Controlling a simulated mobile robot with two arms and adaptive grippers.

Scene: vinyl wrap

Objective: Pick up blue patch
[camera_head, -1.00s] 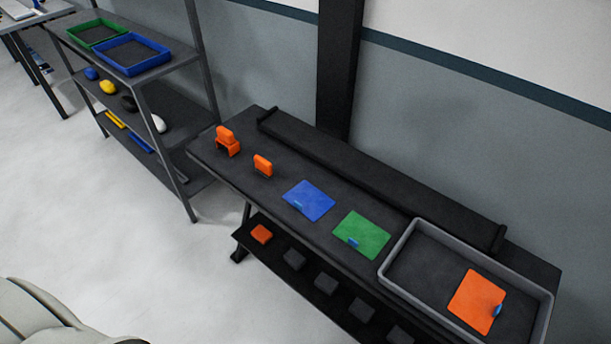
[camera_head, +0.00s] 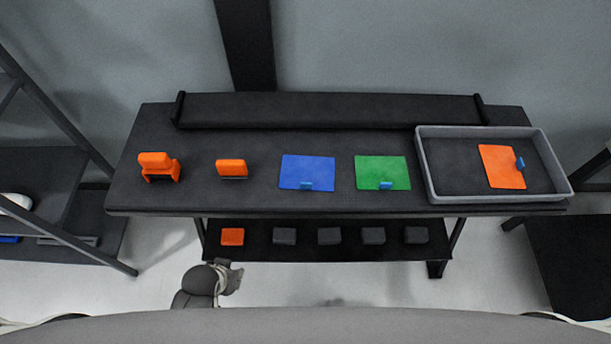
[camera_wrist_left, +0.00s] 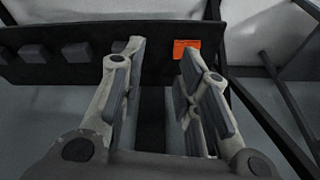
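The blue patch (camera_head: 308,171) lies flat on the dark table (camera_head: 262,190), left of the green patch, with a small light-blue tab at its front edge. My left gripper (camera_head: 228,278) is low in front of the table in the head view, well apart from the blue patch. In the left wrist view my left gripper (camera_wrist_left: 160,70) has its fingers spread with nothing between them. The blue patch does not show in the left wrist view. My right gripper is not in view.
A green patch (camera_head: 382,172) lies to the right. A grey tray (camera_head: 432,190) holds an orange patch (camera_head: 501,166). Two orange tools (camera_head: 158,165) (camera_head: 231,168) stand at the left. The lower shelf (camera_head: 268,243) carries an orange block (camera_head: 232,237) and several dark blocks.

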